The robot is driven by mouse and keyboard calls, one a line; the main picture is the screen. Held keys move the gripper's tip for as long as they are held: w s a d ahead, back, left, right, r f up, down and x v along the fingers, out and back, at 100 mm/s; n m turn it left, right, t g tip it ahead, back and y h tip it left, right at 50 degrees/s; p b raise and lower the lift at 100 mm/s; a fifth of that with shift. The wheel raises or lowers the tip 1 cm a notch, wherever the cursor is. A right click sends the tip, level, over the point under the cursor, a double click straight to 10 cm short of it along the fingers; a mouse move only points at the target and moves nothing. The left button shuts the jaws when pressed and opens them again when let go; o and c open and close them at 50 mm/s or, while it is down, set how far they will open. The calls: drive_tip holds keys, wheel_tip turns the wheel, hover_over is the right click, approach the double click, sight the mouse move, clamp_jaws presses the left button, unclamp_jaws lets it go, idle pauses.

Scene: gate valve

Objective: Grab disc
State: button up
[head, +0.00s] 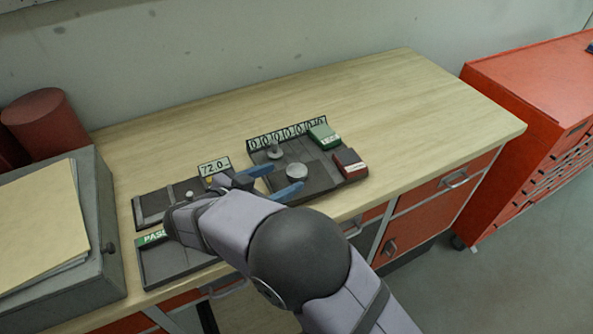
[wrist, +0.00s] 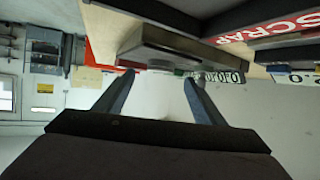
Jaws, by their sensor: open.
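A round silver disc (head: 297,172) lies on the dark tray (head: 325,180) in the middle of the bench. A second grey round piece with a knob on top (head: 275,152) stands farther back on the same tray. My gripper (head: 286,177) is open, its two blue fingers pointing right, with the tips close to the silver disc. I cannot tell whether they touch it or sit above it. In the wrist view, nothing shows between the open fingers (wrist: 158,76), and I cannot make out the disc there.
A green box (head: 324,135) and a dark red box (head: 350,162) sit at the tray's right side, a digit counter (head: 287,135) behind. A 72.0 display (head: 214,167) and a PASS tray (head: 175,265) are left. Bare bench (head: 420,120) lies right.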

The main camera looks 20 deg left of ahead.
sight(295, 170)
drive_tip(key=shift+p+x, duration=0.95)
drive_tip(key=shift+x, duration=1.1)
drive_tip(key=shift+w+d+f, duration=0.2)
drive_tip(key=shift+w, duration=0.4)
drive_tip(key=c, duration=1.4)
